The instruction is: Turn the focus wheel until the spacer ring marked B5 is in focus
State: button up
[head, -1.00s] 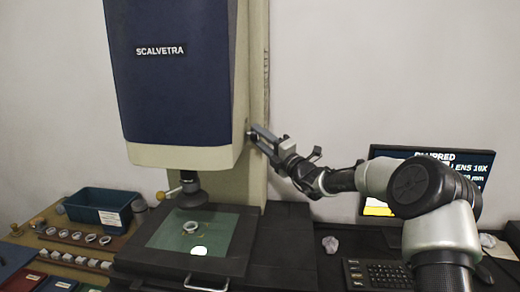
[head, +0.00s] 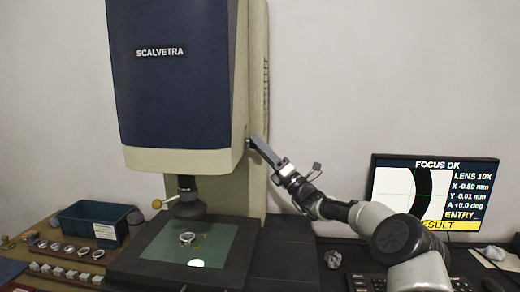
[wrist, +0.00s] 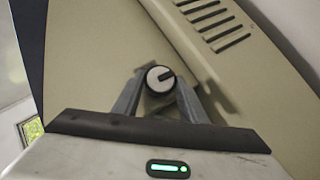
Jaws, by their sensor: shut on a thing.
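The focus wheel (wrist: 160,78) is a small round knob with a pale face and a dark pointer line, on the side of the beige machine housing. My gripper (wrist: 158,90) is shut on it, one finger on each side. In the head view my gripper (head: 252,143) reaches the lower right of the housing and hides most of the wheel. A metal spacer ring (head: 187,238) lies on the green stage plate (head: 222,241) under the lens (head: 187,208); its marking is too small to read. The monitor (head: 433,195) reads "FOCUS OK" and shows a sharp dark arc.
A blue bin (head: 93,222) and a wooden rack (head: 62,262) with several rings stand left of the stage. Vent slots (wrist: 215,22) lie near the wheel.

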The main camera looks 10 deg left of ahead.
jog(key=shift+f, duration=0.1)
jog(key=o, duration=1.1)
jog(key=shift+c, duration=0.2)
jog(key=v, duration=1.7)
jog(key=shift+s, duration=0.15)
jog(key=shift+d, duration=0.1)
